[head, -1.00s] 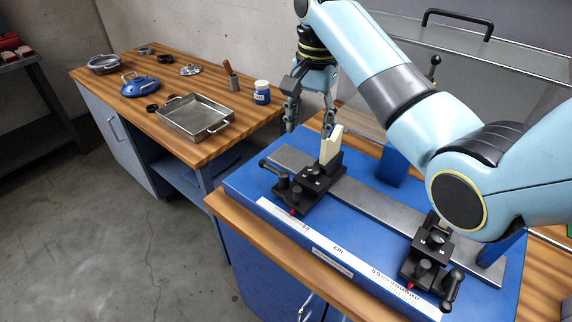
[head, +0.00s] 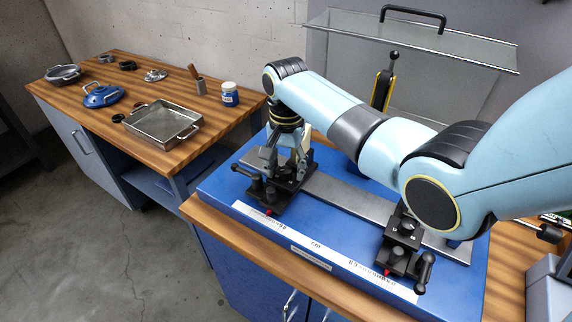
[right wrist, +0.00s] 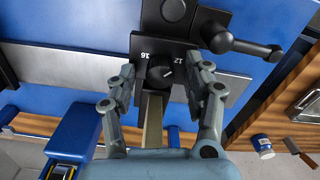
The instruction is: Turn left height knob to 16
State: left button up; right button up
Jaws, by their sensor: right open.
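The left support (head: 271,203) is a black block with knobs on the blue base. In the right wrist view its height knob (right wrist: 160,75) is dark and round, with a light pointer line. The labels 16 and 12 stand beside it, and the line tilts toward the 12 side. My right gripper (right wrist: 163,92) is open, with one finger on each side of the knob; whether they touch it, I cannot tell. In the head view this gripper (head: 286,168) points down over the left support. The cream upright piece (right wrist: 152,122) lies between the fingers in the wrist view. My left gripper is out of view.
The right support (head: 401,250) stands on the same grey rail (head: 340,196). A ruler strip (head: 325,252) runs along the front of the blue base. A clear hinged cover (head: 440,90) stands behind.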

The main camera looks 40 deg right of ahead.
aim_at(286, 169)
grip_shut()
jog(key=shift+n, duration=1.6)
grip_release()
jog(key=shift+r, duration=0.1)
notch_tip(286, 169, up, 12)
